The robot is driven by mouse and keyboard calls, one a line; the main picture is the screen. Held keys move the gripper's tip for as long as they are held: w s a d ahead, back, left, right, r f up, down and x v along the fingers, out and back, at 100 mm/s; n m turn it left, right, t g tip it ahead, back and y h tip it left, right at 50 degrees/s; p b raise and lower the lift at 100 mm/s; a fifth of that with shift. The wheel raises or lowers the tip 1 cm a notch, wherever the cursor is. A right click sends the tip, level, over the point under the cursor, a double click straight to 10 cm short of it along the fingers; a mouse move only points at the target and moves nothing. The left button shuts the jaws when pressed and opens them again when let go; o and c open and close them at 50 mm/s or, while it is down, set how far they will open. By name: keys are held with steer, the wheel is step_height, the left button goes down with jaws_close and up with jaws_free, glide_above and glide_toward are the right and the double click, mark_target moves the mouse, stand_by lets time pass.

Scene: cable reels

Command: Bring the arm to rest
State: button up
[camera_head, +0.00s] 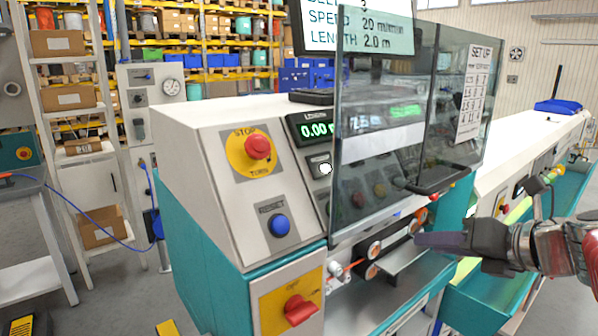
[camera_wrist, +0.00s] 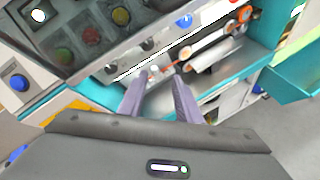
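My gripper (camera_head: 420,240) reaches in from the right edge in the camera_head view, with its purple-grey fingers pointing left. It is in front of the machine's rollers (camera_head: 373,252), below the handle of the clear guard (camera_head: 385,120). In the wrist view, the two fingers of my gripper (camera_wrist: 157,86) stand apart with nothing between them. The rollers (camera_wrist: 186,53) with an orange cable lie beyond the fingertips. From these views I cannot tell whether the fingers touch the machine.
The white and teal machine has a red stop button (camera_head: 258,146), a blue button (camera_head: 280,225) and a red rotary switch (camera_head: 299,310). A display (camera_head: 318,129) reads 0.00. A teal trough (camera_head: 500,290) runs along the right. Shelving (camera_head: 62,98) stands at the left.

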steer(key=s+a+f+m+g+h, duration=0.1)
steer(key=s+a+f+m, duration=0.2)
steer(key=m, duration=0.8)
steer(key=s+a+f+m+g+h, duration=0.2)
steer(key=s+f+m, duration=0.5)
steer(key=m, duration=0.5)
steer(key=s+a+f+m+g+h, duration=0.2)
steer(key=s+a+f+m, duration=0.2)
steer(key=s+m, duration=0.3)
steer(key=f+m, duration=0.1)
steer(key=m, duration=0.3)
steer(key=shift+a+f+m, duration=0.35)
steer(key=shift+m, duration=0.05)
steer(key=shift+s, duration=0.1)
